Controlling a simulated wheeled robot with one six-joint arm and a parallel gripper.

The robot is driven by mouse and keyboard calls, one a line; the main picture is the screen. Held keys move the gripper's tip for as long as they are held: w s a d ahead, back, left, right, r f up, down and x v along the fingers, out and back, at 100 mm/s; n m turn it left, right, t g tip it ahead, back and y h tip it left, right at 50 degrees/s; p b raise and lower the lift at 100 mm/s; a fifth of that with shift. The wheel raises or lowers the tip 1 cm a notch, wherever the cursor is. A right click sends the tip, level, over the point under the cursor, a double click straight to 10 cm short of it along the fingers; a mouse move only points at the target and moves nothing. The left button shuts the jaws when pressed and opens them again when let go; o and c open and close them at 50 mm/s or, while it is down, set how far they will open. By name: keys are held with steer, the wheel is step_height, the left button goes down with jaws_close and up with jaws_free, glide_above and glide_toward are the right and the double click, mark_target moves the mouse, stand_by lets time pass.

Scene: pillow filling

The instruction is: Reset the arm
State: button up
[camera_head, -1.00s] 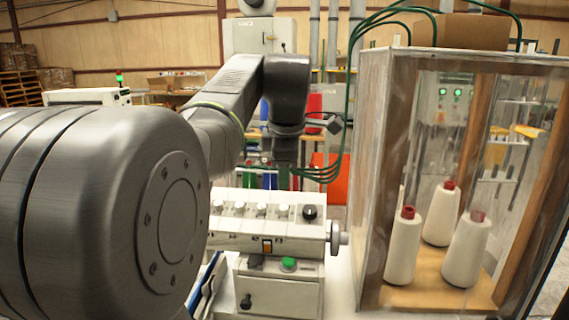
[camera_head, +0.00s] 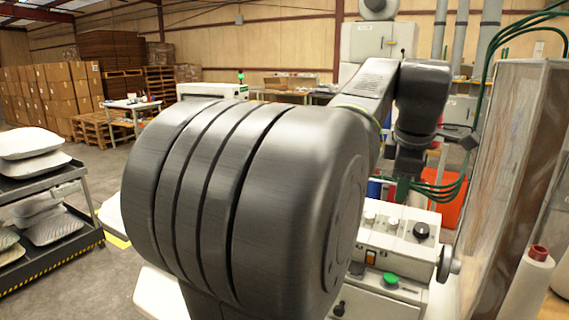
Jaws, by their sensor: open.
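My arm rises behind my large dark round shoulder joint, bends at the elbow and hangs down at the wrist. My gripper (camera_head: 404,186) points downward at the arm's end, just above a white machine (camera_head: 405,228) with knobs. It is small and dark here, and its fingers are hard to make out. I see nothing held in it. A small bracket with a dark block (camera_head: 469,141) sticks out to the right of the wrist.
A glass-sided cabinet (camera_head: 515,150) with a white yarn cone (camera_head: 527,287) stands close on the right. A dark cart (camera_head: 45,240) with pillows (camera_head: 32,145) is at the left. Green hoses hang near my wrist. Cardboard boxes (camera_head: 50,95) and pallets lie far back left.

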mark_target(394, 220)
steer(key=x, duration=1.1)
steer(key=shift+w+d+f+p, duration=0.1)
steer(key=shift+w+f+p, duration=0.05)
steer(key=shift+f+p, duration=0.2)
steer(key=shift+r, duration=0.1)
steer(key=v, duration=1.3)
steer(key=x, duration=1.3)
steer(key=shift+f, duration=0.2)
steer(key=m+b, duration=0.1)
steer(key=m, duration=0.4)
steer(key=shift+r, duration=0.1)
steer(key=m+h+b, duration=0.1)
steer(key=m, duration=0.4)
steer(key=m+b, duration=0.2)
steer(key=m, duration=0.3)
steer(key=shift+m, duration=0.4)
steer(key=shift+w+m+h+b, duration=0.1)
steer(key=shift+m+h+b, duration=0.2)
steer(key=shift+m+b, duration=1.45)
